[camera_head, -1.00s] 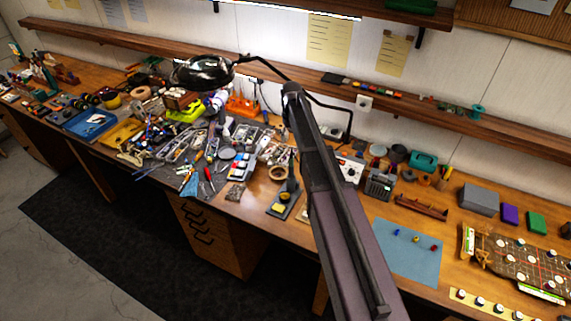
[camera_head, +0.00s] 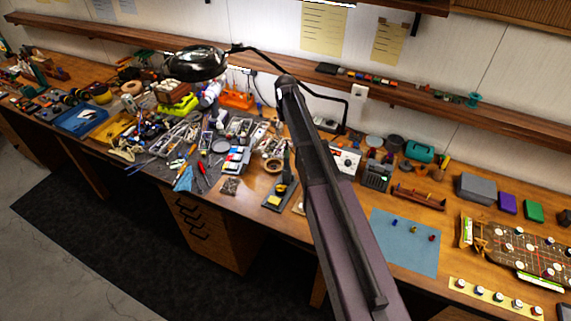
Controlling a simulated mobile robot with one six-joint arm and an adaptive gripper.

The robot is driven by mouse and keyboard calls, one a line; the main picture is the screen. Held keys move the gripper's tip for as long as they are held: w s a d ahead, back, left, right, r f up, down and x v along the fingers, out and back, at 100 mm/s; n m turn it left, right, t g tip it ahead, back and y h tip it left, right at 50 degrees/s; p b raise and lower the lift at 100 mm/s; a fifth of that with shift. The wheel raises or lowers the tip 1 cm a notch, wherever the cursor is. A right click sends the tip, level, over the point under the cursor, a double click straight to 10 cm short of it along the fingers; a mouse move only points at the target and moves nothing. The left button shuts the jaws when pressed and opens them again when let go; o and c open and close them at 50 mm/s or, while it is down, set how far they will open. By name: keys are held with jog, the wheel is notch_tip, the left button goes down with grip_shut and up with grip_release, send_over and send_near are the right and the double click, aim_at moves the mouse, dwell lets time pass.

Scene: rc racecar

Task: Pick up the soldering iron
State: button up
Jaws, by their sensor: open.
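A dark stand with a yellow sponge (camera_head: 280,189) sits near the front edge of the workbench, just left of my arm. A thin grey upright shape rises behind it, partly against my arm; I cannot tell whether this is the soldering iron, its holder or part of my wrist. No soldering iron can be made out clearly. My arm runs from the bottom of the picture up over the bench and covers what lies behind it. I cannot make out my gripper or its fingers.
A magnifier lamp (camera_head: 196,64) hangs over the cluttered left part of the bench. A blue mat (camera_head: 405,247) with small parts lies right of my arm. A shelf (camera_head: 430,104) runs along the wall.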

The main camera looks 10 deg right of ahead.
aim_at(287, 149)
jog(key=shift+f+b, duration=2.8)
jog(key=shift+f, duration=0.3)
jog(key=shift+f, duration=0.15)
jog(key=f+b, duration=0.2)
jog(key=b, duration=0.1)
jog(key=shift+s+d+f, duration=0.15)
jog(key=shift+s+f, duration=0.15)
jog(key=shift+f, duration=0.1)
jog(key=shift+f+b, duration=1.05)
jog(key=shift+b, duration=0.05)
grip_shut()
